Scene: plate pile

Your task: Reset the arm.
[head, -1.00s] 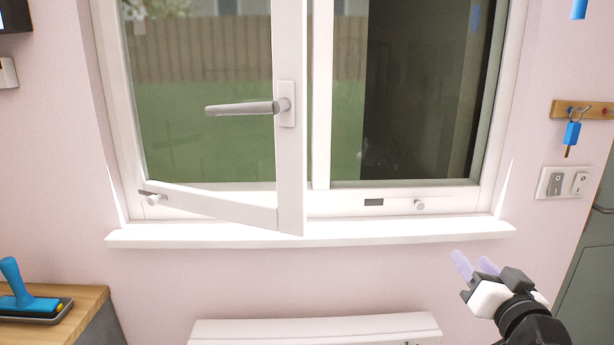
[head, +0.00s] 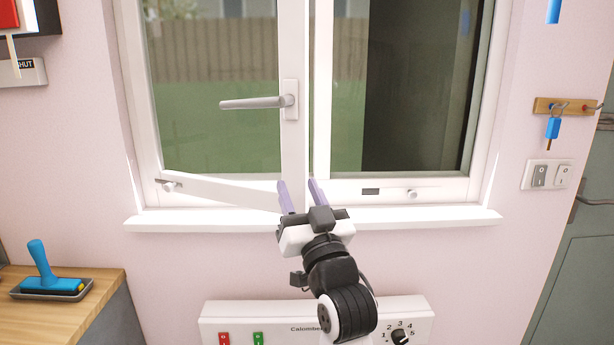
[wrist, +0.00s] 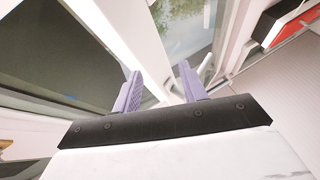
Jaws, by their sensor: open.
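My gripper (head: 302,196) is open and empty, with two pale purple fingers apart from each other. In the head view it is in front of the window sill and the lower corner of the open window sash (head: 293,150). In the wrist view the fingers (wrist: 160,92) point towards the white window frame and glass. I cannot tell whether the fingers touch the frame. My arm comes up from the lower middle of the head view and hides part of the sill.
The window sash with a grey handle (head: 255,102) stands ajar above the white sill (head: 430,219). A white heater panel (head: 285,318) with switches and a dial is below. A wooden counter (head: 95,285) with a blue-handled tool (head: 45,270) is left. Keys (head: 552,128) hang right.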

